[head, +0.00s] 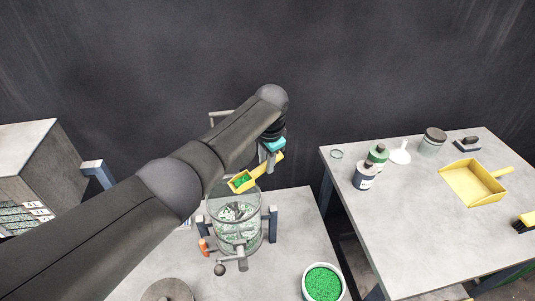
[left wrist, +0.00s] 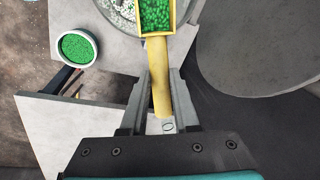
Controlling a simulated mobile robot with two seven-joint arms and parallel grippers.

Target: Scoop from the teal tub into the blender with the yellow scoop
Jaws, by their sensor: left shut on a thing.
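The yellow scoop (head: 247,183) is held by its handle in my left gripper (head: 267,160), which is shut on it. Green granules lie in the scoop's bowl; it also shows in the left wrist view (left wrist: 160,85), still loaded. The bowl is above the clear blender drum (head: 251,234), near its rim. The drum holds white and green bits; part of it shows in the left wrist view (left wrist: 113,12). The tub (head: 305,289), filled with green granules, stands right of the blender at the bottom of the head view; it also shows in the left wrist view (left wrist: 94,62). My right gripper is not in view.
A grey table (head: 410,225) at the right carries a yellow dustpan (head: 470,186), a brush (head: 524,222), bottles (head: 364,177) and a jar (head: 432,141). A cabinet (head: 25,160) stands at the left. A round grey disc (head: 167,291) is at the bottom.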

